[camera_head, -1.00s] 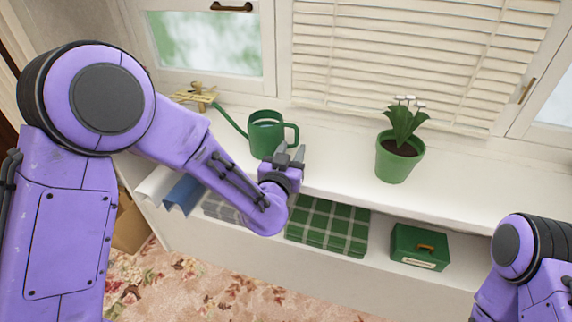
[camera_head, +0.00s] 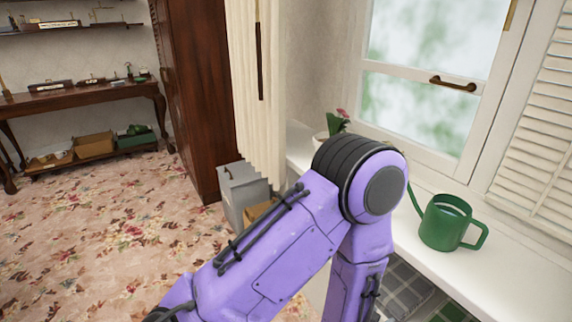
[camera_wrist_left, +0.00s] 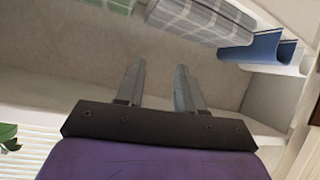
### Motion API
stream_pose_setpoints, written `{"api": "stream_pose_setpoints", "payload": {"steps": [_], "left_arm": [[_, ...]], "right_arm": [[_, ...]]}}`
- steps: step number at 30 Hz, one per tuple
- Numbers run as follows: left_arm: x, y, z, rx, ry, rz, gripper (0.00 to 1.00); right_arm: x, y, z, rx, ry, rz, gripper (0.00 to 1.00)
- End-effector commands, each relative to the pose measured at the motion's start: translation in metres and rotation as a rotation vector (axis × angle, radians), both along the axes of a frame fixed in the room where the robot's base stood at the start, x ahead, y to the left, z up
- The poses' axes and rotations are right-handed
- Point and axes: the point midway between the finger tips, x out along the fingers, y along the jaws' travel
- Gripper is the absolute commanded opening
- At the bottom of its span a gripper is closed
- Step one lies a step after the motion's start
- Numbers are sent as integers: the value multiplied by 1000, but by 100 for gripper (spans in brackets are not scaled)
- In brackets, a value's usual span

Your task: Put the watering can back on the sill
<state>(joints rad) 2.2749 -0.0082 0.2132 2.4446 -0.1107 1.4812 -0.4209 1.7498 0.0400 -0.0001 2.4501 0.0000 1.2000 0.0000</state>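The green watering can (camera_head: 443,228) stands upright on the white sill (camera_head: 505,275) at the right of the head view, handle to the right. Its spout points left, and my left arm hides the spout's end. My left gripper is out of sight in the head view. In the left wrist view my left gripper (camera_wrist_left: 158,72) is open, with nothing between its two grey fingers. The can does not show in the wrist view, so the gripper's distance from it is unclear. My right gripper is in neither view.
Grey plaid cloth (camera_wrist_left: 200,18) and a blue folded item (camera_wrist_left: 262,50) lie on the shelf below the sill. A flowering potted plant (camera_head: 335,125) is behind my arm. A grey box (camera_head: 240,190) stands by the dark cabinet (camera_head: 190,90). Flowered carpet (camera_head: 110,220) is open at left.

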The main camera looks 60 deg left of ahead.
Motion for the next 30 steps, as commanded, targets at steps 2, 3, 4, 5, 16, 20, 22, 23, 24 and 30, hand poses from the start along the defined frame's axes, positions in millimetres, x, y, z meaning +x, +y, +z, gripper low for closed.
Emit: {"api": "stream_pose_setpoints", "payload": {"steps": [2,3,4,5,16,20,22,23,24,30], "left_arm": [[-59,31,-72,-40,232,105,37],[-90,45,-98,-56,330,161,37],[-112,54,-115,-65,396,201,37],[-134,63,-128,-70,457,240,37],[-225,94,-168,-82,685,411,37],[-224,94,-166,-82,684,409,37],[-224,94,-154,-81,683,409,37],[-224,94,-146,-81,683,409,37],[-224,94,-133,-82,683,408,37],[-224,94,-110,-82,683,408,37]], "right_arm": [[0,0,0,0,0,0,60],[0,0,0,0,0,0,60],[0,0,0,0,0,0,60],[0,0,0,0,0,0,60],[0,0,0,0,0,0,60],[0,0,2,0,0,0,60],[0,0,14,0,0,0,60],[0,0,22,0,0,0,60],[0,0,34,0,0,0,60],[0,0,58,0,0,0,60]]}}
